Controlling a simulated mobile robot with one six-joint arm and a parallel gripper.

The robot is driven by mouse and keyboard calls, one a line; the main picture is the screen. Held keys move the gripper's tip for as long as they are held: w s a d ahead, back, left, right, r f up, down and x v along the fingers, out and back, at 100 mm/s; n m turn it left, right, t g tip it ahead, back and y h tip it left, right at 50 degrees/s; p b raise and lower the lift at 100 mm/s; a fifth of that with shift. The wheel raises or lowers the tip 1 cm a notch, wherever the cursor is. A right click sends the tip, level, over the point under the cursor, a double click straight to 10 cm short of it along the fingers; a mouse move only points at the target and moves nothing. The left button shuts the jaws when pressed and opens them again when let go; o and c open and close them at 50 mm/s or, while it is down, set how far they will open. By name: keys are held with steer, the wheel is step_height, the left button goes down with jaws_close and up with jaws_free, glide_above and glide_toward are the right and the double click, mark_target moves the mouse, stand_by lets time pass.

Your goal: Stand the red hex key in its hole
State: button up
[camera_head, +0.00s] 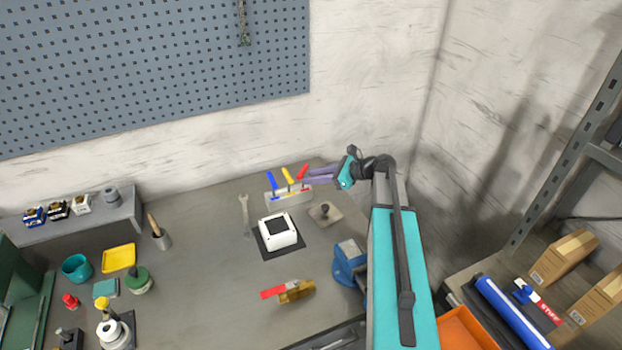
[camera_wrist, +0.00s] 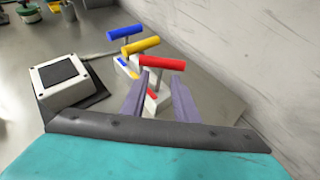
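The red hex key (camera_wrist: 163,63) has a thick red T-handle and a thin pale shaft. It stands over the red-marked end of a pale block (camera_wrist: 152,105); in the head view its red handle (camera_head: 302,172) shows at the right end of the holder (camera_head: 288,198). I cannot tell whether its tip sits in the hole. My gripper (camera_wrist: 158,80) is open, with one purple finger on each side of the shaft, just below the handle. I see no clear contact. In the head view, my gripper (camera_head: 312,175) comes in from the right.
Yellow (camera_wrist: 140,46) and blue (camera_wrist: 125,32) hex keys stand close beside the red one. A white box (camera_head: 278,231) on a dark mat and a wrench (camera_head: 244,213) lie left. A small plate with a knob (camera_head: 325,212) is in front. The wall is close behind.

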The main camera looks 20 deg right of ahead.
steer(key=b+v, duration=0.3)
steer(key=v, duration=0.9)
steer(key=shift+s, duration=0.15)
stand_by(0.6)
